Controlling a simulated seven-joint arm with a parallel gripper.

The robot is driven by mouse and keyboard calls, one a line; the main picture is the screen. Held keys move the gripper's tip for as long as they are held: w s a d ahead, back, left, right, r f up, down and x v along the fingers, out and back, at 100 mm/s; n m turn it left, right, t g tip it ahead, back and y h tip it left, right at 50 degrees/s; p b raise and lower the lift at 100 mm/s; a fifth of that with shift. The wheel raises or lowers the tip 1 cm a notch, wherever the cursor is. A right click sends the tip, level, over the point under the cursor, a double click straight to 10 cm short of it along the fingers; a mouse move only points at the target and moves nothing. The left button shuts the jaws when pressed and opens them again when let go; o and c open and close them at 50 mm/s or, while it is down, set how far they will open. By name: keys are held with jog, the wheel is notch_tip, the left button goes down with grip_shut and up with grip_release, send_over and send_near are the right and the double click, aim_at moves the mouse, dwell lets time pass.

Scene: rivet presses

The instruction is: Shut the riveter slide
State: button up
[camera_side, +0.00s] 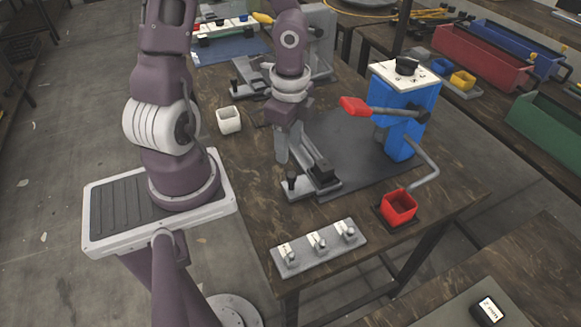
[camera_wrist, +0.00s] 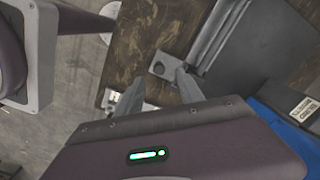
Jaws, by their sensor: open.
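The blue riveter (camera_side: 405,105) stands at the right of the table, with a white top and a red-tipped lever (camera_side: 355,106). Its slide appears to be the grey rail assembly (camera_side: 316,150) on the dark mat, with a black block (camera_side: 323,172) and a dark upright knob (camera_side: 291,178) on a grey plate at its near end. I cannot tell how far the slide stands out. My gripper (camera_side: 281,155) is open and empty, pointing down above the slide's left side. In the wrist view its fingers (camera_wrist: 160,88) are spread near the plate (camera_wrist: 164,62), apparently not touching it.
A red bin (camera_side: 399,207) sits at the front right, below a bent grey chute (camera_side: 427,160). A grey panel with several switches (camera_side: 319,246) lies at the front edge. Bare table lies left of the slide.

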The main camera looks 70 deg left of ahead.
aim_at(291, 173)
jog(key=shift+d+f, duration=0.15)
jog(key=shift+f, duration=0.3)
notch_tip(291, 173, down, 7)
jog(key=shift+r, duration=0.1)
jog(key=shift+c, duration=0.2)
grip_shut()
jog(key=shift+w, duration=0.15)
dwell(1.0)
